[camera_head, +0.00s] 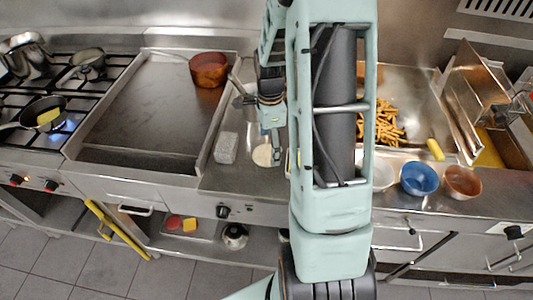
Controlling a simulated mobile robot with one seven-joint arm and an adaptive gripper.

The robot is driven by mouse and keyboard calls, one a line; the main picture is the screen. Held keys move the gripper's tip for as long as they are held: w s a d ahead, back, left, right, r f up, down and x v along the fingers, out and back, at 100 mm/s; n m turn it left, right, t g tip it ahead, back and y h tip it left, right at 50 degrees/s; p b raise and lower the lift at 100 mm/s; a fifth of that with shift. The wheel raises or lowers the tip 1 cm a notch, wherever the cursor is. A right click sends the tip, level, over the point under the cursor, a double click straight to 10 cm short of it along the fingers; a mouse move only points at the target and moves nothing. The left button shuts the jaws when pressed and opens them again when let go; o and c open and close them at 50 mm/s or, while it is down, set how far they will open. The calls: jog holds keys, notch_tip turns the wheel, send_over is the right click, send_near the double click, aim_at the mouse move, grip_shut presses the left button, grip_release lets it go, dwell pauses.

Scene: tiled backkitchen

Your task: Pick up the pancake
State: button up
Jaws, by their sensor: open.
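A pale, round, flat thing (262,156), which looks like the pancake, lies on the steel counter (240,178) just left of my arm. My gripper (274,150) points down at its right side. The gripper is open, and I see nothing held in it. It overlaps the pancake's right edge in this view; I cannot tell whether they touch. My arm hides the counter to the right.
A grey block (227,148) sits left of the pancake. Further left are a flat griddle (145,110) with a copper pot (209,70) and a stove with pans. Right of my arm are fries (385,125), a blue bowl (419,178) and a brown bowl (462,182).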

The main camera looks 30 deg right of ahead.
jog(key=shift+f, duration=1.2)
jog(key=shift+c, duration=0.4)
jog(key=c, duration=1.2)
jog(key=shift+o, duration=0.2)
jog(key=shift+r, duration=0.1)
